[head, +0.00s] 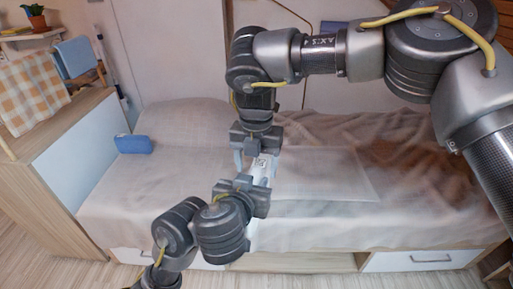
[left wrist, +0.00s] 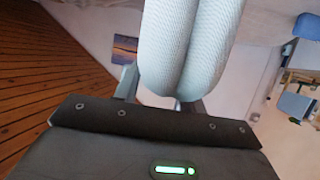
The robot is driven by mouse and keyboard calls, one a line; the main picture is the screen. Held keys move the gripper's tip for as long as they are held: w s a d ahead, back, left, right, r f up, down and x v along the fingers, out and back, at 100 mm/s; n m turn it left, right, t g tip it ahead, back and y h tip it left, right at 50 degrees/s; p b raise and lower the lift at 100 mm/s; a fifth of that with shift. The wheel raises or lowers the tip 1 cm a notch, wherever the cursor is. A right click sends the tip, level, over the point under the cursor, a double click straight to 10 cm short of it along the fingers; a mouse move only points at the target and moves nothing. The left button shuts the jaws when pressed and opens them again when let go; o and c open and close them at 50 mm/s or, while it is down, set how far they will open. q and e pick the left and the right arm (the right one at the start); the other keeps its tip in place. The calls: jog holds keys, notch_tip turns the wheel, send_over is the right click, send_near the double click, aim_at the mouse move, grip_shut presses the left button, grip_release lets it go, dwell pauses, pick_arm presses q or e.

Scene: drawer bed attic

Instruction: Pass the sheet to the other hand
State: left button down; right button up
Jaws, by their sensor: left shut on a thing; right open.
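The sheet (head: 262,170) is a small pale folded bundle above the bed. In the left wrist view it shows large as two rounded, white, textured folds (left wrist: 190,45). My left gripper (head: 247,180) comes in from the bottom left and is shut on the sheet's near end. My right gripper (head: 257,158) reaches down from above and is open, its fingers around or just beside the sheet's far end. I cannot tell whether its fingers touch the cloth. The sheet's gripped end is mostly hidden by the left gripper.
The bed (head: 400,185) lies beneath both arms, with a flat pale rectangle (head: 325,172) on its cover. A blue box-like item (head: 133,144) lies at the left. A wooden cabinet (head: 70,155) borders the bed's left end. Drawers (head: 420,260) line its front.

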aim_at(255, 172)
jog(key=shift+f, duration=2.45)
jog(key=c, duration=1.3)
pick_arm(q)
jog(key=c, duration=0.7)
grip_release()
jog(key=shift+c, duration=0.2)
pick_arm(e)
jog(key=shift+s+a, duration=0.1)
pick_arm(q)
jog(key=shift+c, duration=0.5)
